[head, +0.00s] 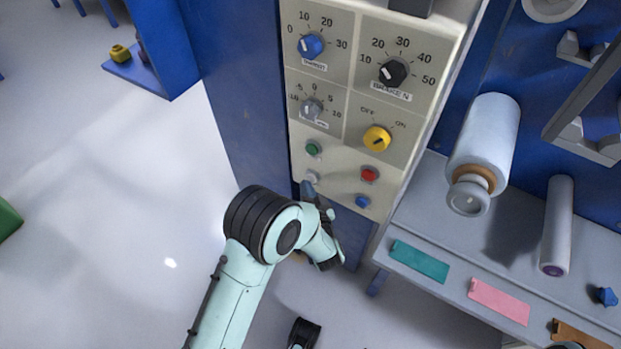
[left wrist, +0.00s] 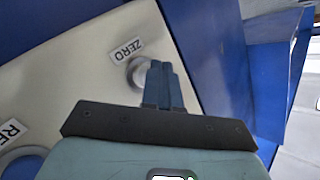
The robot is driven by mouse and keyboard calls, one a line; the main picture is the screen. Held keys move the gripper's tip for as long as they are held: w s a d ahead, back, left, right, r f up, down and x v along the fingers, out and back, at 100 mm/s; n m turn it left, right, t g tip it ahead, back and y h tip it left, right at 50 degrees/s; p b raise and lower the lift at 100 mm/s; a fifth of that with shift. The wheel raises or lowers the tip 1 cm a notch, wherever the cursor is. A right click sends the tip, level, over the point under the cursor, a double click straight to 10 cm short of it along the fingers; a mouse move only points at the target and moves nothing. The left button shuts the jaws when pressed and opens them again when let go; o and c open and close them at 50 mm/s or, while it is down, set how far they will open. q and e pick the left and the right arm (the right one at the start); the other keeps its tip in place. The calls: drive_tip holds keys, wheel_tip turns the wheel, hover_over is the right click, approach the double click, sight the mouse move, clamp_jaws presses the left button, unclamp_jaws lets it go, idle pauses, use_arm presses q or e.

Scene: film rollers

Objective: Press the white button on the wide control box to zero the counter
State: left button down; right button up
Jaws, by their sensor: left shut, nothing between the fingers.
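The wide control box (head: 330,140) has a cream panel with dials and several buttons. Its white button (head: 312,178) is at the lower left, below a green button (head: 313,149). In the left wrist view the white button (left wrist: 136,74) shows next to the ZERO label (left wrist: 126,50). My left gripper (head: 308,188) is shut and empty, its blue fingertips at the white button. In the left wrist view the fingertips (left wrist: 158,68) cover the button's right part; I cannot tell whether they touch it or press it in.
A red button (head: 369,174) and a blue button (head: 362,201) sit to the right on the same panel. A yellow switch (head: 377,138) is above them. A grey shelf with a white roller (head: 485,140) stands to the right. The floor on the left is open.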

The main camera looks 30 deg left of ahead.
use_arm(q)
drive_tip(key=shift+w, duration=0.4)
idle(0.3)
drive_tip(key=shift+s+p, duration=0.5)
drive_tip(key=shift+s, duration=0.35)
drive_tip(key=s+p, duration=0.2)
drive_tip(key=s, duration=0.3)
drive_tip(key=shift+a, duration=0.2)
idle(0.8)
